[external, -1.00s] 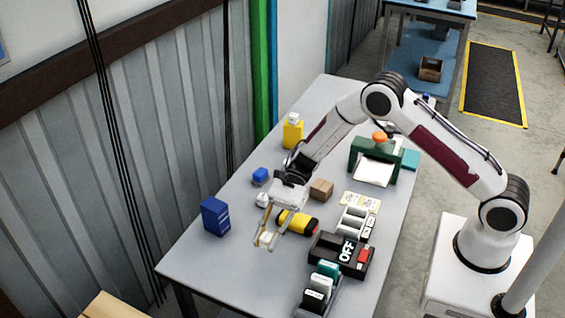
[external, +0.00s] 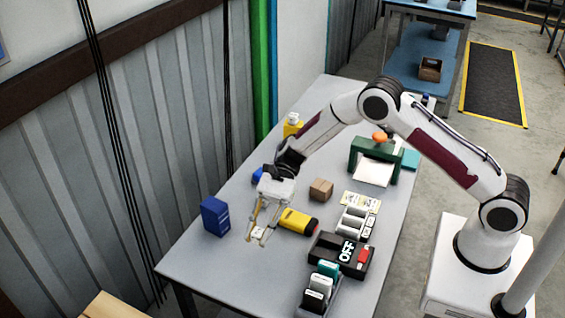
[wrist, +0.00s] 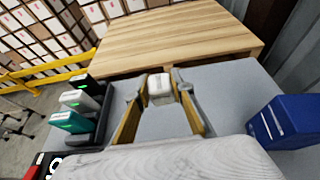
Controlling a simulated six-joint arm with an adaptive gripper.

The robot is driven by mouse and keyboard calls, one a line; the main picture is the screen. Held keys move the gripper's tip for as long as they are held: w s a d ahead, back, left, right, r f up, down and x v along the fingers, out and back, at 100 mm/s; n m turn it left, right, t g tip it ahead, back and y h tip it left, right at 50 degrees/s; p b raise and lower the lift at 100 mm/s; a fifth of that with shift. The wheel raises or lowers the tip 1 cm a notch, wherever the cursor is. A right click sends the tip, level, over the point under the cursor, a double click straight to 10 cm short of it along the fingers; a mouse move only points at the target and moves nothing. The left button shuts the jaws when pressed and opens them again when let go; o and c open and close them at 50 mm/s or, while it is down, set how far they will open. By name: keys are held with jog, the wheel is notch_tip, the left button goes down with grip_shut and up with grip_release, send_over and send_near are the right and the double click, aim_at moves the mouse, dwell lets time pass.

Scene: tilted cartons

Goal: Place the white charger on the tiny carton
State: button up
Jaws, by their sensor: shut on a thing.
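The white charger (wrist: 160,88) is a small pale block between the tips of my gripper (wrist: 160,95) in the wrist view. In the external view my gripper (external: 259,238) points down over the left part of the grey table, shut on the charger (external: 258,232). The tiny carton (external: 320,189) is a small brown box standing on the table to the upper right of my gripper, apart from it. The carton does not show in the wrist view.
A yellow-and-black cylinder (external: 298,221) lies close to the right of my gripper. A dark blue box (external: 215,216) stands to the left.

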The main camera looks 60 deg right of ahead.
send_over(260, 262)
jog(key=shift+a+f, duration=0.1)
jog(key=shift+f, duration=2.4)
jog(key=shift+f, duration=2.25)
jog(key=shift+f, duration=0.2)
jog(key=o, duration=1.1)
jog(key=shift+v, duration=3.9)
jog(key=shift+w+a+r, duration=0.1)
jog(key=shift+w+r, duration=0.1)
